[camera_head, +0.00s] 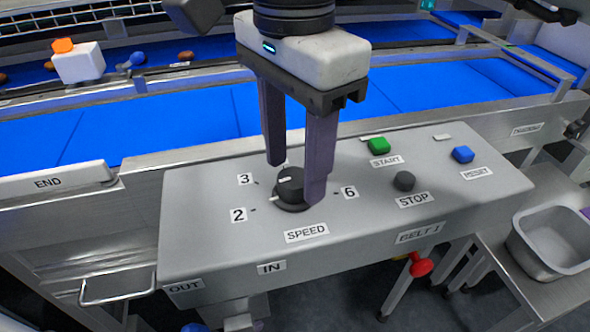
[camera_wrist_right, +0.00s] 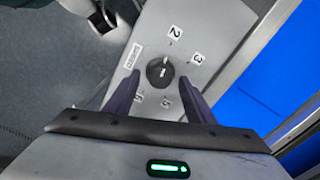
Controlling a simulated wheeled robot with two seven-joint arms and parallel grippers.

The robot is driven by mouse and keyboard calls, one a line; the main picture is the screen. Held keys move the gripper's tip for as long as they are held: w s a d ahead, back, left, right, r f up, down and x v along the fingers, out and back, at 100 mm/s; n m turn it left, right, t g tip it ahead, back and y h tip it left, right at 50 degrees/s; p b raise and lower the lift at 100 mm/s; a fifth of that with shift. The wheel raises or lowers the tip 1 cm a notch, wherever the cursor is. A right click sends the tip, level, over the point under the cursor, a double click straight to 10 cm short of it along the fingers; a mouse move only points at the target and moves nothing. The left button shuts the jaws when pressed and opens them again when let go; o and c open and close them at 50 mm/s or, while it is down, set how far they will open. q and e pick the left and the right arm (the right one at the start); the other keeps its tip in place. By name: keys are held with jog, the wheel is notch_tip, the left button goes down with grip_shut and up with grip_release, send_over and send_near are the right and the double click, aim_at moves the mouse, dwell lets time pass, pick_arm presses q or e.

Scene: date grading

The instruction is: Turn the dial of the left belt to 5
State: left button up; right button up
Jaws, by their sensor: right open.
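The black speed dial (camera_head: 291,187) sits on the sloping grey control panel (camera_head: 205,190); it also shows in the right wrist view (camera_wrist_right: 160,72). A white line at its lower left edge faces roughly the 2 label (camera_head: 238,215); the exact setting is hard to read. My right gripper (camera_head: 296,181) is open, its fingers pointing down on either side of the dial; I cannot tell whether they touch it. My left gripper is not in view.
On the panel's right are a green START button (camera_head: 378,146), a dark STOP button (camera_head: 404,181) and a blue RESET button (camera_head: 462,154). A red knob (camera_head: 420,267) is at the front. Blue belts (camera_head: 190,125) run behind. A metal tub (camera_head: 550,240) stands at right.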

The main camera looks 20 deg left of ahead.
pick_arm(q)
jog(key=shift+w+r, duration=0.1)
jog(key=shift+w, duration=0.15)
pick_arm(e)
jog(key=shift+f, duration=0.8)
jog(key=c, duration=1.1)
jog(key=shift+o, duration=0.2)
